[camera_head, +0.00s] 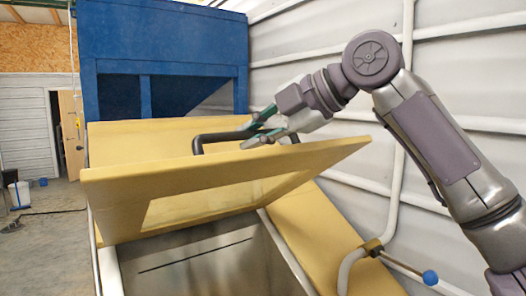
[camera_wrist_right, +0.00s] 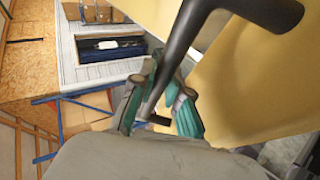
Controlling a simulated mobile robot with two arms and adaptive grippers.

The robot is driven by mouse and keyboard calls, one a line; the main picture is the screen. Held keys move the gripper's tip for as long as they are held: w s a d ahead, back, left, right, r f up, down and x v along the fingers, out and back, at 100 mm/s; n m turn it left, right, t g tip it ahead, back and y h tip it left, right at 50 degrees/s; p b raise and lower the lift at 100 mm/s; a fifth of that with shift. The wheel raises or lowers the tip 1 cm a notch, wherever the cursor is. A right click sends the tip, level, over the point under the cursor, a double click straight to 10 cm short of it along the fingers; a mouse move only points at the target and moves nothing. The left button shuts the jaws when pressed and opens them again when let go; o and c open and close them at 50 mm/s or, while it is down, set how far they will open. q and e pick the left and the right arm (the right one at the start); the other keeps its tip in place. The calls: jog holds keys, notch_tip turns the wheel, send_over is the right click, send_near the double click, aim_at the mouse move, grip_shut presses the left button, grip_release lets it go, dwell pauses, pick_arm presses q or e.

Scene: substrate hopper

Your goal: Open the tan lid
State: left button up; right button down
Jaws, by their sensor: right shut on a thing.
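The tan lid (camera_head: 215,172) of the hopper is tilted up, its near edge raised well above the metal bin (camera_head: 215,262), whose inside shows below it. A black bar handle (camera_head: 212,137) is fixed to the lid's upper face. My right gripper (camera_head: 257,128) reaches in from the right and is shut on the handle. In the right wrist view the handle (camera_wrist_right: 181,48) runs down between the green-padded fingers (camera_wrist_right: 163,108), with the tan lid (camera_wrist_right: 245,85) behind it. My left gripper is not in view.
A tall blue hopper frame (camera_head: 160,50) stands behind the lid. A tan side panel (camera_head: 315,235) and a pipe with a blue-knobbed lever (camera_head: 430,277) lie to the right, near the corrugated wall (camera_head: 470,75). Open floor with a white bucket (camera_head: 20,194) is at the left.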

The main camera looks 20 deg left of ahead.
jog(key=shift+w+a+r, duration=0.25)
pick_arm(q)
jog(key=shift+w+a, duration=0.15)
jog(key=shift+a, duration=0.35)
pick_arm(e)
jog(key=shift+w, duration=0.1)
jog(key=c, duration=1.2)
grip_release()
jog(key=shift+a, duration=0.1)
jog(key=shift+o, duration=0.3)
jog(key=shift+w+a, duration=0.15)
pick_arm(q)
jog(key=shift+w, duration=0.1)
pick_arm(e)
jog(key=v, duration=1.2)
jog(key=shift+r, duration=0.2)
jog(key=shift+a, duration=0.1)
